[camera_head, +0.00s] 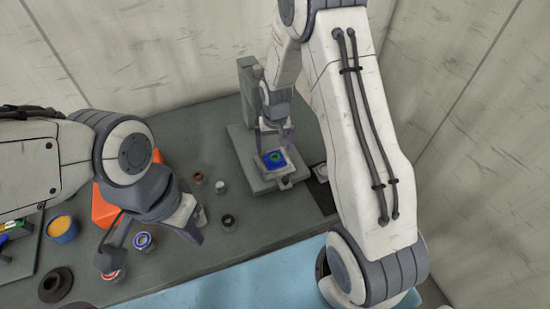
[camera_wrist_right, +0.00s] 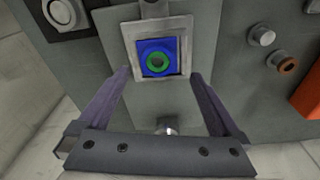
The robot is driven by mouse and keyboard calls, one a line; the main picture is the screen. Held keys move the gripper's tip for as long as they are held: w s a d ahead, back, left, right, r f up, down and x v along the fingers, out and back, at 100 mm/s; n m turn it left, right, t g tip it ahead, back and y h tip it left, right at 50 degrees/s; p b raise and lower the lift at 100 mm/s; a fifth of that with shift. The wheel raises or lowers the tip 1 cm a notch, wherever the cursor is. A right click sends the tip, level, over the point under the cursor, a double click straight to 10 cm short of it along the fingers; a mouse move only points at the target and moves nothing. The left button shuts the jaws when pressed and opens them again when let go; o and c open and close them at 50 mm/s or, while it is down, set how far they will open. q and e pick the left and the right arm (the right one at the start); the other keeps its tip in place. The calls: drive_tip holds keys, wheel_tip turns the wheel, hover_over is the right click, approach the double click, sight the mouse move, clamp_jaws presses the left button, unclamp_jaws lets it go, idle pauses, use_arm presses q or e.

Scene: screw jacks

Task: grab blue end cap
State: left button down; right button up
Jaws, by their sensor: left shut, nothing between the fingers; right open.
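The blue end cap (camera_head: 267,162) is a square blue piece with a green ring on its middle. It sits in a light square holder (camera_head: 261,167) on the base of the grey press-like stand. It also shows in the right wrist view (camera_wrist_right: 143,45), inside the holder's frame (camera_wrist_right: 186,60). My right gripper (camera_head: 276,144) is open and points down over the holder. In the right wrist view its fingers (camera_wrist_right: 161,76) are spread on the near side of the cap, apart from it and with nothing between.
The grey stand (camera_head: 249,95) rises behind the holder. Small cylindrical parts (camera_head: 228,222) stand on the table to the left. An orange box (camera_head: 104,209), a blue cup with yellow contents (camera_head: 62,228) and a dark flanged part (camera_head: 55,285) are further left. A light-blue surface (camera_head: 230,285) lies in front.

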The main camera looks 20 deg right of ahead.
sight(275, 157)
drive_tip(key=f+p, duration=0.1)
drive_tip(key=f, duration=0.1)
drive_tip(key=f+p, duration=0.1)
drive_tip(key=f, duration=0.1)
drive_tip(key=shift+w+d+f, duration=0.15)
drive_tip(key=shift+d+f, duration=0.05)
drive_tip(key=shift+w+f+p, duration=0.1)
drive_tip(key=shift+f+p, duration=0.2)
drive_tip(key=shift+f, duration=0.1)
clamp_jaws()
